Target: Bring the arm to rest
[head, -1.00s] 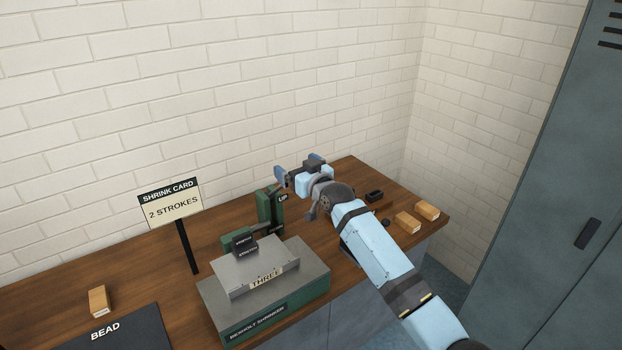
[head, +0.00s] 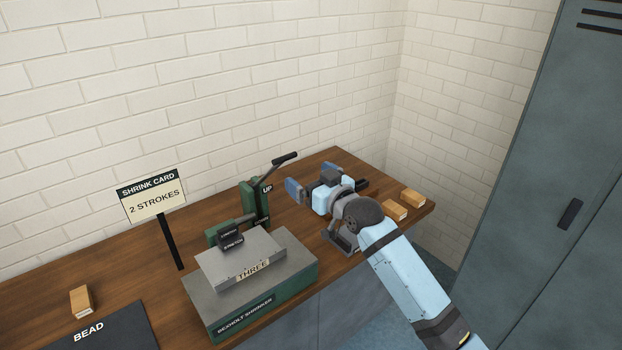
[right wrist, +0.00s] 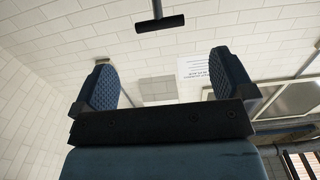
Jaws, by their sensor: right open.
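My right gripper (head: 311,181) is over the right part of the wooden bench, open with nothing between its fingers. It is to the right of the green shrinker's lever (head: 283,160) and apart from it. The lever slants up to a black handle near an "UP" label. In the right wrist view both blue padded fingers (right wrist: 165,82) stand wide apart, with a black T-shaped handle (right wrist: 160,22) beyond them. The shrinker (head: 255,205) has a grey metal piece marked "THREE" (head: 240,260) in front of it. My left gripper is not in view.
A "2 STROKES" card (head: 152,197) stands left of the shrinker. Wooden blocks (head: 395,210) lie at the bench's right end, another (head: 81,301) at left beside the dark "BEAD" mat (head: 100,335). A brick wall is behind; a grey locker (head: 530,200) stands right.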

